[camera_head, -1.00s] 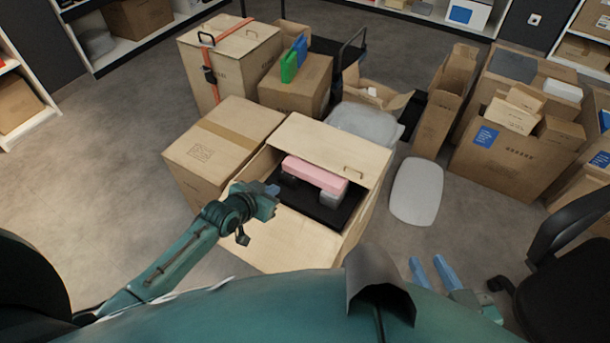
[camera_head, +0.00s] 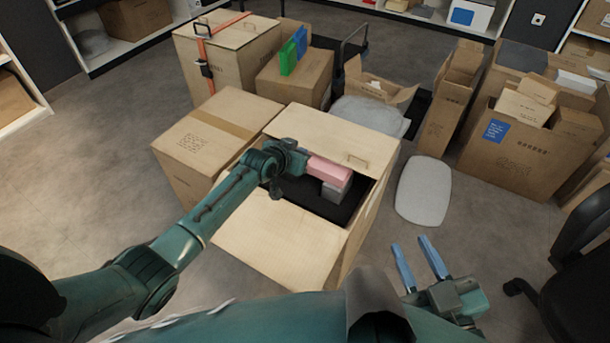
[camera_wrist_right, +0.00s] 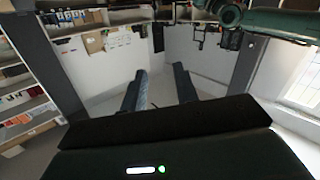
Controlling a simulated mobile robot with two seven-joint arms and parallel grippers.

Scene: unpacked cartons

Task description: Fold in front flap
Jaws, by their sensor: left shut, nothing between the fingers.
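The light wooden-looking box in front of me has a front flap (camera_head: 268,240) that lies out toward me, and a back flap (camera_head: 335,136) with a small handle. Between the flaps is a dark opening with a pink block (camera_head: 328,172) on grey supports inside. My left gripper (camera_head: 298,158) is over the opening at the pink block's left end. It is shut and empty; its fingertips are hard to make out. My right gripper (camera_head: 422,262) is open and empty, at the right of the box. Its two blue fingers also show apart in the right wrist view (camera_wrist_right: 160,92).
A closed taped carton (camera_head: 190,145) stands against the box's left side. A carton with green and blue items (camera_head: 298,80) and a strapped box (camera_head: 238,55) stand behind. A white lid (camera_head: 423,190) lies on the floor at right. A black chair (camera_head: 575,250) is at far right.

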